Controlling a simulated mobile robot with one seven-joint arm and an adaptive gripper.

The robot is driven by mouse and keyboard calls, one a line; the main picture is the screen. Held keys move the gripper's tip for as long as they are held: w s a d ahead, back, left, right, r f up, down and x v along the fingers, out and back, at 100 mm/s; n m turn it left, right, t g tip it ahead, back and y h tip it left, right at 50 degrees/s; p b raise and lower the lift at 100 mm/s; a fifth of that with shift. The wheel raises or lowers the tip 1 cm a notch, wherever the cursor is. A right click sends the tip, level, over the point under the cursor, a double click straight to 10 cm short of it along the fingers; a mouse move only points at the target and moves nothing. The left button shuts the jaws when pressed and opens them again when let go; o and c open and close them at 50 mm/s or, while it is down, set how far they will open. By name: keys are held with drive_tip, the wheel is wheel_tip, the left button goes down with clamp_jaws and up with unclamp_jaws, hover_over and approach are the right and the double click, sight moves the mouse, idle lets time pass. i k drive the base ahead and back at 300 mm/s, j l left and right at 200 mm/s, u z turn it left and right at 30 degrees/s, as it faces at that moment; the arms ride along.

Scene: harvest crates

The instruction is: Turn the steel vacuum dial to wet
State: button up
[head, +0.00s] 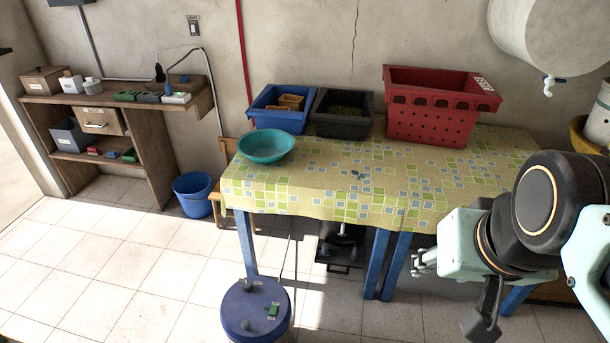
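A round vacuum (245,318) with a dark blue top stands on the floor in front of the table, cut off by the bottom edge. Its top carries a green switch (273,310), small dark knobs and pale labels. One knob (257,283) is near the back and another (245,325) is at the front left. The labels are too small to read, so I cannot tell which knob is the dial or where it points.
A table (330,190) with a patterned cloth holds a blue crate (272,120), a dark crate (342,127), a red crate (435,124) and a teal bowl (265,148). A blue bucket (193,194) stands left. The tiled floor left of the vacuum is clear.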

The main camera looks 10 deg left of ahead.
sight(247, 286)
drive_tip(key=u, duration=1.25)
drive_tip(key=z, duration=1.2)
drive_tip(key=j+u, duration=0.25)
drive_tip(key=u, duration=0.15)
drive_tip(key=j+u, duration=0.25)
drive_tip(key=u, duration=0.25)
drive_tip(key=i+l+z, duration=0.1)
drive_tip(key=i+l, duration=0.4)
drive_tip(key=l, duration=0.15)
drive_tip(key=i+l, duration=0.1)
drive_tip(key=l, duration=0.2)
drive_tip(key=i+l+z, duration=0.15)
drive_tip(key=l, duration=0.15)
drive_tip(key=k, duration=0.05)
